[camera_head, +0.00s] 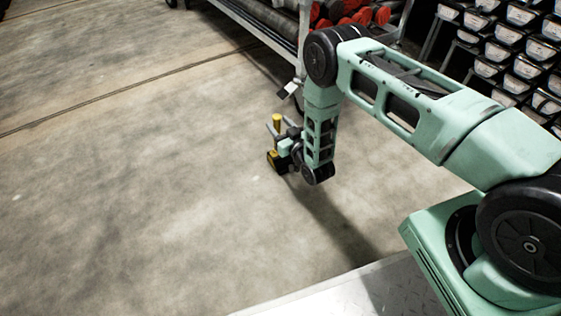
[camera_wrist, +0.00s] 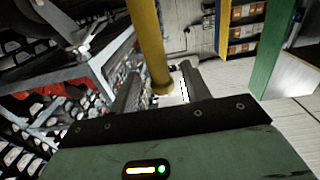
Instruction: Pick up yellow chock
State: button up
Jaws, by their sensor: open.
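The yellow chock (camera_head: 277,119) is on the floor in the head view, left of my lower arm. In the wrist view a yellow rod (camera_wrist: 148,38) comes down from the top edge and ends in line with the gap between the open fingers (camera_wrist: 160,82). Whether the fingers touch it cannot be told.
A metal rack (camera_head: 262,30) with dark tubes and red ends stands behind my arm. Shelves of labelled core boxes (camera_head: 505,50) stand at the upper right. The concrete floor (camera_head: 130,190) to the left is clear. The wrist view also shows a green post (camera_wrist: 275,50).

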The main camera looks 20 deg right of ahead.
jog(key=shift+b+x, duration=0.65)
jog(key=shift+x, duration=0.8)
grip_shut()
dwell(0.3)
